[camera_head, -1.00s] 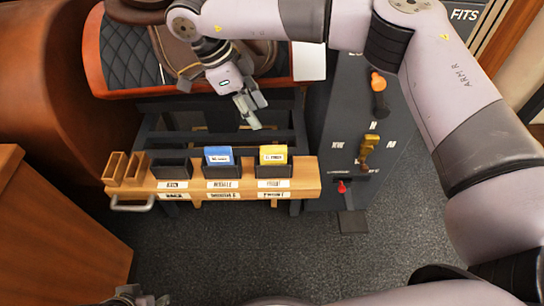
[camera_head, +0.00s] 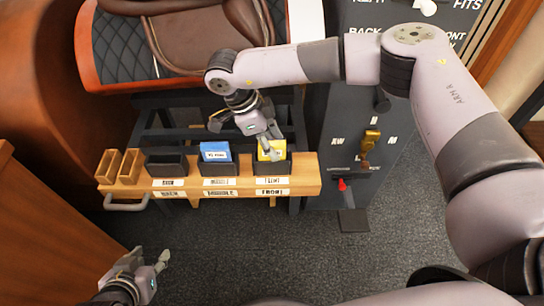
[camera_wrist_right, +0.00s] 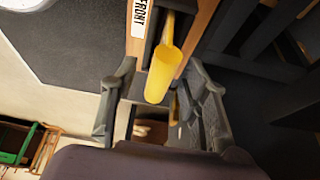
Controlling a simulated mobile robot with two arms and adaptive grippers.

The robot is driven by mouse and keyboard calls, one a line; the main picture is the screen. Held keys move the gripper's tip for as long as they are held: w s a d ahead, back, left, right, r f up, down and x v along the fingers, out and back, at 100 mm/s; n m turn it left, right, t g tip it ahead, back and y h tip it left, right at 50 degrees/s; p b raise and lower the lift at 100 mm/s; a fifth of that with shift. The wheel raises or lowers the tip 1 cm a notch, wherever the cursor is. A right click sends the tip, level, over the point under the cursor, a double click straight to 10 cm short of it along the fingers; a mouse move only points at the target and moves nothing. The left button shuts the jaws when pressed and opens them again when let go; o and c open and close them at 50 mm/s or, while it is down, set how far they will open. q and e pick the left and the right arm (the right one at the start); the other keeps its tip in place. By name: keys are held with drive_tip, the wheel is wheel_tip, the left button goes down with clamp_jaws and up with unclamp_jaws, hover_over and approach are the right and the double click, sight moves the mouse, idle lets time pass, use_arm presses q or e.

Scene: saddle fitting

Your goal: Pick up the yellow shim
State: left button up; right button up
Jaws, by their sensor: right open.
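The yellow shim (camera_head: 277,152) sits upright in the rightmost dark holder of the wooden rack, above a label that seems to read FRONT. My right gripper (camera_head: 271,143) is just over it, its fingers at the shim's top. In the right wrist view the yellow shim (camera_wrist_right: 163,73) projects toward the camera between the spread fingers of my right gripper (camera_wrist_right: 158,98), with gaps on both sides. My left gripper (camera_head: 150,268) is low at the left, apart from the rack, its fingers spread and empty.
A blue shim (camera_head: 215,152) stands in the middle holder, close left of the yellow one. The left dark holder (camera_head: 166,164) looks empty. A dark panel (camera_head: 335,120) with levers stands right of the rack. A saddle part (camera_head: 200,35) lies behind.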

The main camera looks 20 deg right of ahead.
drive_tip(key=shift+d+f, duration=0.1)
drive_tip(key=shift+f, duration=0.1)
drive_tip(key=shift+c, duration=0.3)
clamp_jaws()
